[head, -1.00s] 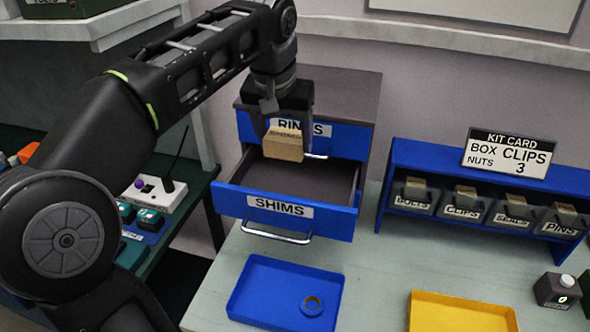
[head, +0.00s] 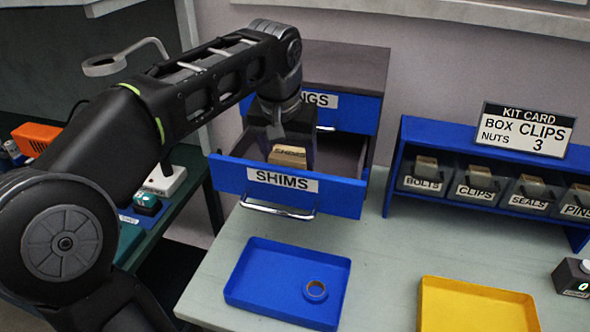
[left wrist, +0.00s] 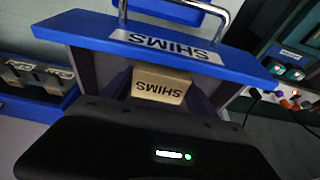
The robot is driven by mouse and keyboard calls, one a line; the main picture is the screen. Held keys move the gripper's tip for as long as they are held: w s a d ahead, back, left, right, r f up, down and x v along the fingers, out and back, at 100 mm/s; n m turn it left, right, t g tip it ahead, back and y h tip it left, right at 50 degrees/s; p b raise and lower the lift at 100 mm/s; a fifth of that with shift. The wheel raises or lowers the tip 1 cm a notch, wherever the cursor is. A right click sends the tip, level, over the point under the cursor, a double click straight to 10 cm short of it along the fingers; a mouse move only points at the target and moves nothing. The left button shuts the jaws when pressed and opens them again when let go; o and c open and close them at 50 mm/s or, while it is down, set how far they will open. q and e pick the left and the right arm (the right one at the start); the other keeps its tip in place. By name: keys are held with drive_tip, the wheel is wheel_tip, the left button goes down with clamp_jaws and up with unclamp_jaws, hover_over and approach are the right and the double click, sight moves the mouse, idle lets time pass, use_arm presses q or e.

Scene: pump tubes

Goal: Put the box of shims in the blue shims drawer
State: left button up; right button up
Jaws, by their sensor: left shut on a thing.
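The blue shims drawer (head: 230,178) is pulled open below the rings drawer, with a SHIMS label and a metal handle on its front. The tan box of shims (head: 287,155) is inside the drawer opening, just behind the drawer front. It also shows in the left wrist view (left wrist: 160,88), with its SHIMS label facing the camera. My left gripper (head: 290,146) is shut on the box, reaching down into the drawer from above. The drawer front hides the box's lower part, so I cannot tell whether it touches the drawer floor. My right gripper is not in view.
A blue rack (head: 393,180) of labelled bins stands at the right under a kit card (head: 527,130).

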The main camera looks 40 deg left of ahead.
sight(295, 151)
use_arm(q)
wheel_tip(295, 151, down, 2)
drive_tip(key=shift+f, duration=0.15)
drive_tip(key=shift+w, duration=0.15)
drive_tip(key=w+p, duration=0.1)
drive_tip(key=w, duration=0.1)
drive_tip(key=w+a+p, duration=0.1)
drive_tip(key=shift+w+a, duration=0.2)
drive_tip(key=shift+w, duration=0.15)
drive_tip(key=shift+s+f, duration=0.1)
drive_tip(key=shift+f, duration=0.5)
drive_tip(key=shift+s, duration=0.1)
drive_tip(key=shift+f, duration=0.1)
